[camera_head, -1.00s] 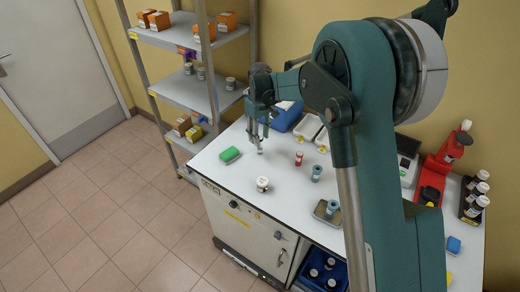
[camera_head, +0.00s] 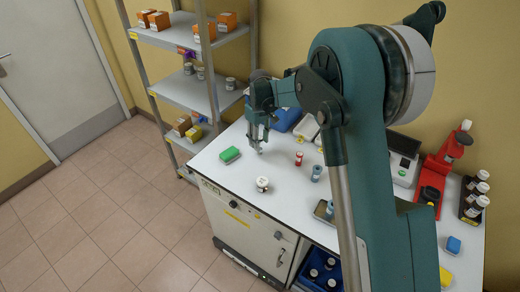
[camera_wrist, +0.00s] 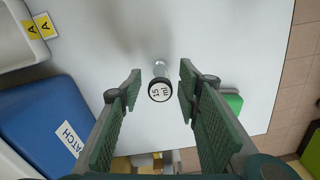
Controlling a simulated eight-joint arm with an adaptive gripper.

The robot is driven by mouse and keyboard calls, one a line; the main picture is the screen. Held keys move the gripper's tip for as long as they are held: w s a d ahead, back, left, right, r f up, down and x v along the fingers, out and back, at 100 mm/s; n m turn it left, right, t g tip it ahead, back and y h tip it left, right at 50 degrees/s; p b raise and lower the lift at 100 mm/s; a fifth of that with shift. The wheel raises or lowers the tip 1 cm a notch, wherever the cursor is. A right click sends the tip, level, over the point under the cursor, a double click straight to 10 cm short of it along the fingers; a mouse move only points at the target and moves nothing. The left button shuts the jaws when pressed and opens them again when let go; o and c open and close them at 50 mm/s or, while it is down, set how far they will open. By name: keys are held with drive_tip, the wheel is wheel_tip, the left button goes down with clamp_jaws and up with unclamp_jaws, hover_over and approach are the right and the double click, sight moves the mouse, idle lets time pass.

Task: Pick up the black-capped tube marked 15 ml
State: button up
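The tube marked 15 ml (camera_wrist: 160,89) has a round cap with a black rim and a white top label. It stands upright on the white table in the wrist view, and its clear body runs away below the cap. The tube also shows small in the head view (camera_head: 260,151), right under the fingers. My gripper (camera_head: 257,139) is open, pointing down, with one finger on each side of the cap in the wrist view. Gaps show between cap and both fingers, and nothing is held.
A green block (camera_head: 230,155) and a white-lidded jar (camera_head: 262,184) stand near the table's front edge. A red-capped vial (camera_head: 299,158) stands to the right. A blue case (camera_wrist: 45,128) and white trays lie behind. Table around the tube is clear.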

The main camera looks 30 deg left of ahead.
drive_tip(key=shift+f, duration=2.5)
drive_tip(key=c, duration=0.9)
